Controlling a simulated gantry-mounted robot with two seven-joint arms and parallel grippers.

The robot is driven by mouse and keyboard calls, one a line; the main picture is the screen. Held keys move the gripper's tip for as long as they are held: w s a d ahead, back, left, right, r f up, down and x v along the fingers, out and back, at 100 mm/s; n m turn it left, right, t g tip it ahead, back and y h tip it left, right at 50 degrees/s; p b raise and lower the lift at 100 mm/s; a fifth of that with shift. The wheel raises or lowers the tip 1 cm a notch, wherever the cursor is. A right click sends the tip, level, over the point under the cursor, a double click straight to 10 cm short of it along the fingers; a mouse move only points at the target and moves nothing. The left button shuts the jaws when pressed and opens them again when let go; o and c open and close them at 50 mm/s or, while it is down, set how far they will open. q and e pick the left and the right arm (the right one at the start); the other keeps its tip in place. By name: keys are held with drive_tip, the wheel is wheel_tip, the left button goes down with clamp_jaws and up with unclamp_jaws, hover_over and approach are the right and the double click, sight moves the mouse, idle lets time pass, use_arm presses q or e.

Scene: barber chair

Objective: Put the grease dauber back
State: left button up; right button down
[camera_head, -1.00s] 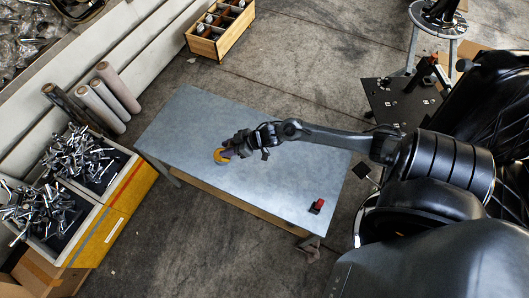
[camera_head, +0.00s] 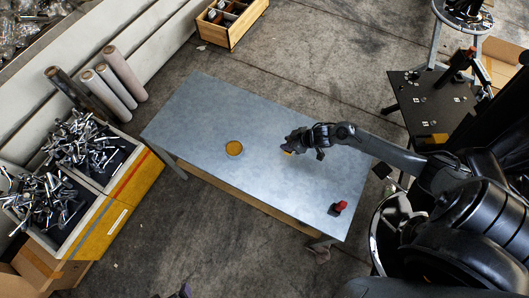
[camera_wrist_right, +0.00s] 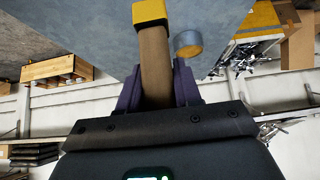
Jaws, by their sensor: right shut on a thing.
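The grease dauber, a wooden handle (camera_wrist_right: 154,62) with a yellow end, is in my right gripper (camera_head: 291,145). In the right wrist view the purple fingers are shut around the handle, and the yellow end points away. The tin also shows in the wrist view (camera_wrist_right: 188,44). A small purple tip (camera_head: 184,291) at the bottom edge seems to be my left gripper.
A red and black object (camera_head: 338,207) stands near the table's right end. Bins of metal tools (camera_head: 104,215) and several rolls (camera_head: 110,88) are at left. A wooden crate (camera_head: 215,32) with bottles is behind. The table's left half is clear around the tin.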

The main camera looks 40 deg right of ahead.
drive_tip(key=w+a+f+b, duration=0.1)
drive_tip(key=a+f+b, duration=0.2)
drive_tip(key=b, duration=0.1)
drive_tip(key=w+a+f+b, duration=0.2)
drive_tip(key=a+f+b, duration=0.1)
drive_tip(key=f+b, duration=0.1)
drive_tip(key=w+a+f+b, duration=0.2)
drive_tip(key=a+f+b, duration=0.1)
drive_tip(key=b, duration=0.3)
drive_tip(key=shift+a+f, duration=0.1)
drive_tip(key=shift+f, duration=0.15)
drive_tip(key=c, duration=0.8)
unclamp_jaws()
drive_tip(key=shift+f, duration=0.1)
